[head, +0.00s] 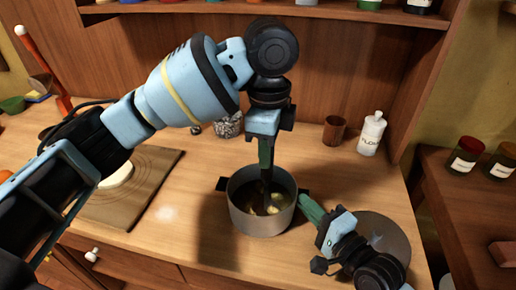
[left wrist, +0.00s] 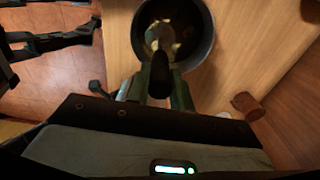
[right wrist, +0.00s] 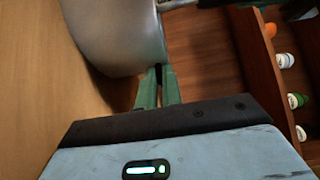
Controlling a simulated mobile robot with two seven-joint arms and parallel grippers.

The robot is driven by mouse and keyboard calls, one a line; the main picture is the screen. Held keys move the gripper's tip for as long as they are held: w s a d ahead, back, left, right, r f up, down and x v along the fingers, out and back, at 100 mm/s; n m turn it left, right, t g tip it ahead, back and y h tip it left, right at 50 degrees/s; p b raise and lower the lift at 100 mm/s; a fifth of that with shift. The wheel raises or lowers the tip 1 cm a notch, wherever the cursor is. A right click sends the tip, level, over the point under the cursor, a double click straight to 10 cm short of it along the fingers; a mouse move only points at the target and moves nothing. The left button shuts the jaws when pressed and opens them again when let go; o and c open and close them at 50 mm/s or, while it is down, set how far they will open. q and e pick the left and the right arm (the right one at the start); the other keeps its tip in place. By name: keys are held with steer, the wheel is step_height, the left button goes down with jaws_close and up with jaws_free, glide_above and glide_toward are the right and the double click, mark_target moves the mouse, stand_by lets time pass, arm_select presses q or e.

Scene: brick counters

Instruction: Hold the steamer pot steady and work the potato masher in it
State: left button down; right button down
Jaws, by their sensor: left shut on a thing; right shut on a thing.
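The steamer pot (head: 258,222) is grey metal and stands upright on the wooden counter, with yellowish chunks inside. It also shows in the left wrist view (left wrist: 207,45) and as a large grey wall in the right wrist view (right wrist: 112,35). My left gripper (head: 266,160) is above the pot, shut on the dark handle of the potato masher (left wrist: 160,62), which points down into the pot. The masher's lower end is hard to make out. My right gripper (head: 303,200) is shut at the pot's right side, on its handle, which the fingers mostly hide.
A wooden board (head: 150,190) with a pale round item lies left of the pot. A brown cup (head: 334,130) and a white bottle (head: 371,134) stand behind it to the right. A grey round disc (head: 385,235) lies by my right arm. Two jars stand on the right-hand counter.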

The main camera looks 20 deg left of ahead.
arm_select(q)
steer(key=shift+w+d, duration=0.2)
steer(key=shift+d, duration=0.4)
steer(key=shift+a+f, duration=0.1)
steer(key=shift+f, duration=0.9)
steer(key=shift+r, duration=0.1)
steer(key=shift+r, duration=0.9)
steer(key=shift+f, duration=0.15)
steer(key=shift+f, duration=0.9)
steer(key=shift+r, duration=1.1)
